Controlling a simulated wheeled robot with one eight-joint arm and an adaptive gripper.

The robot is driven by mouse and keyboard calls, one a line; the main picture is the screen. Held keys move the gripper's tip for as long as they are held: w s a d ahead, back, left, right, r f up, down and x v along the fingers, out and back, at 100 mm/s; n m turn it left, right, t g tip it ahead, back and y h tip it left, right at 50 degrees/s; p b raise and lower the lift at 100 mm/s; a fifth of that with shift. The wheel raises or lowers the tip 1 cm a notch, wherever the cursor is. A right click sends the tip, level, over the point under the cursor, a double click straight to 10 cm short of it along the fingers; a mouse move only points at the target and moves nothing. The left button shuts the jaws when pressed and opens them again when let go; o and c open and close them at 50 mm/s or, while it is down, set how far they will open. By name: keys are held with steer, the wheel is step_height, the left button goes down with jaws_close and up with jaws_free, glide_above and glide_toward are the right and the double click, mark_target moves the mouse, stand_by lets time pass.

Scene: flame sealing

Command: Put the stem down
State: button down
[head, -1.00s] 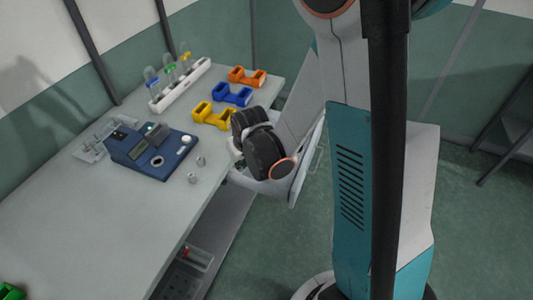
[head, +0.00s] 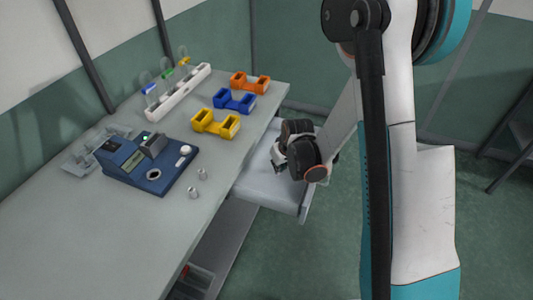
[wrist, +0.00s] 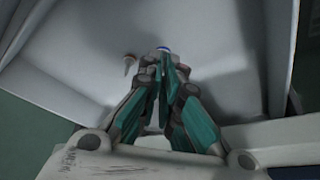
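My gripper (wrist: 163,72) points into an open pale drawer or tray (wrist: 85,65) in the wrist view. Its teal fingers come together at the tips, around a small thing with a blue end, seemingly a stem (wrist: 163,49). Most of it is hidden by the fingertips, and I cannot tell if it touches the floor. In the head view my dark wrist is over the drawer (head: 265,190), and the fingers are mostly hidden.
The table (head: 70,230) stands left of the drawer. On it are yellow (head: 215,124), blue (head: 234,101) and orange (head: 250,83) cradles, a white rack (head: 178,93) with capped tubes, a blue device (head: 145,170) and two small metal cups (head: 197,188). The table's near part is clear.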

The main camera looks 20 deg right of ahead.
steer(key=w, duration=0.3)
steer(key=w+a+b, duration=0.1)
steer(key=w, duration=0.6)
steer(key=shift+w+a+b, duration=0.2)
steer(key=shift+a+b, duration=0.15)
steer(key=shift+f+b, duration=0.9)
steer(key=shift+f, duration=0.85)
steer(key=shift+f, duration=0.1)
steer(key=c, duration=1.8)
jaws_free()
